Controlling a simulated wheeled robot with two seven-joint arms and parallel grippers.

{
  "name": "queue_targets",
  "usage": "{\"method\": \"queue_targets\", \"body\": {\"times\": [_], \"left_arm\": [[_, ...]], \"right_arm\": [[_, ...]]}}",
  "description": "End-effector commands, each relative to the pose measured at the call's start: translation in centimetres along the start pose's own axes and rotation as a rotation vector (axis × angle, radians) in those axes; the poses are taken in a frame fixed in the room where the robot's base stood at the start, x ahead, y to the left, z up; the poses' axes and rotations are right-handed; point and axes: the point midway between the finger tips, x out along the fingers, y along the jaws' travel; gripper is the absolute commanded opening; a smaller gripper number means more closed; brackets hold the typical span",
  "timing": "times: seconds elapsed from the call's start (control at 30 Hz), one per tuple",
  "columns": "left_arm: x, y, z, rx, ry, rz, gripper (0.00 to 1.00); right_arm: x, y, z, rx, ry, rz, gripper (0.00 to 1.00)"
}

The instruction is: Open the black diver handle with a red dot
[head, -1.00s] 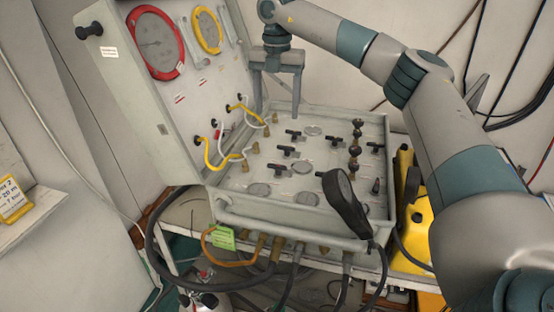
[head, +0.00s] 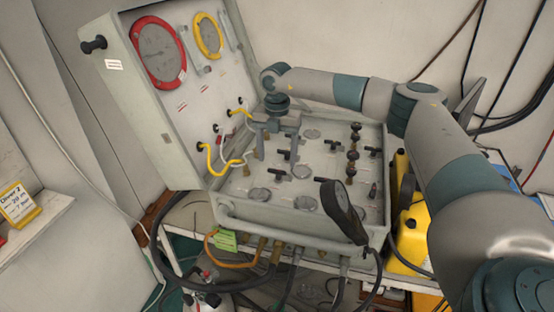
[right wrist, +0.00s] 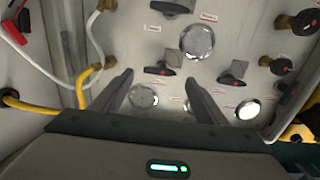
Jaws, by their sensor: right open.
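Several black handles sit on the flat grey valve panel (head: 258,207). In the right wrist view a black handle with a red mark (right wrist: 159,69) lies just beyond and between my fingertips. Another black handle (right wrist: 226,79) with a reddish mark is to its right, and one (right wrist: 172,7) is at the top edge. I cannot tell which one the task means. My right gripper (head: 277,152) is open and empty, fingers pointing down over the panel's back left part. It hides some fittings there. I see no contact with a handle. My left gripper is not in view.
The upright lid with red (head: 180,72) and yellow (head: 219,40) gauges stands close to the left of my gripper. Yellow hoses (head: 208,160) curve nearby. A black round-headed device (head: 342,208) rises at the panel's front right. A yellow case (head: 412,240) stands right.

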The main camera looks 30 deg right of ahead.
Motion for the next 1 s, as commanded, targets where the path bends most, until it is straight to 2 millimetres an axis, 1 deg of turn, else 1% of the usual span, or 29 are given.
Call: {"method": "queue_targets", "body": {"times": [0.03,0.2,0.3,0.43,0.67,0.7,0.77,0.8,0.87,1.0], "left_arm": [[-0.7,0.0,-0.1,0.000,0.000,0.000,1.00],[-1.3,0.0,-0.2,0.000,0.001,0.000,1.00],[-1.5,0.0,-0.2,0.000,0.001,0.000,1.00],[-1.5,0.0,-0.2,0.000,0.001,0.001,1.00],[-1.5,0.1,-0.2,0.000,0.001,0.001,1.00],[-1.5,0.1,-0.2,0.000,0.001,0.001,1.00],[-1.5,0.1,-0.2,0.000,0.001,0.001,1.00],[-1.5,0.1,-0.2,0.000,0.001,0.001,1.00],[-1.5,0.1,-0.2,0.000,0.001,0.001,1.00],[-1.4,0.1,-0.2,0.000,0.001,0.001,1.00]], "right_arm": [[0.6,-0.1,-0.1,0.000,0.001,-0.004,0.67],[2.6,0.0,0.0,0.000,0.000,-0.002,0.67],[3.3,0.0,0.0,0.000,0.000,-0.001,0.67],[3.7,0.0,0.0,-0.001,-0.001,0.000,0.67],[3.7,0.0,0.0,0.000,-0.001,0.000,0.67],[3.7,0.0,0.0,0.000,-0.001,0.000,0.62],[3.7,0.0,0.0,0.000,-0.001,0.000,0.48],[3.7,0.0,0.0,0.000,-0.001,0.000,0.39],[3.7,0.0,0.0,0.000,-0.001,0.000,0.26],[3.7,0.0,0.0,-0.001,-0.001,0.000,0.26]]}}
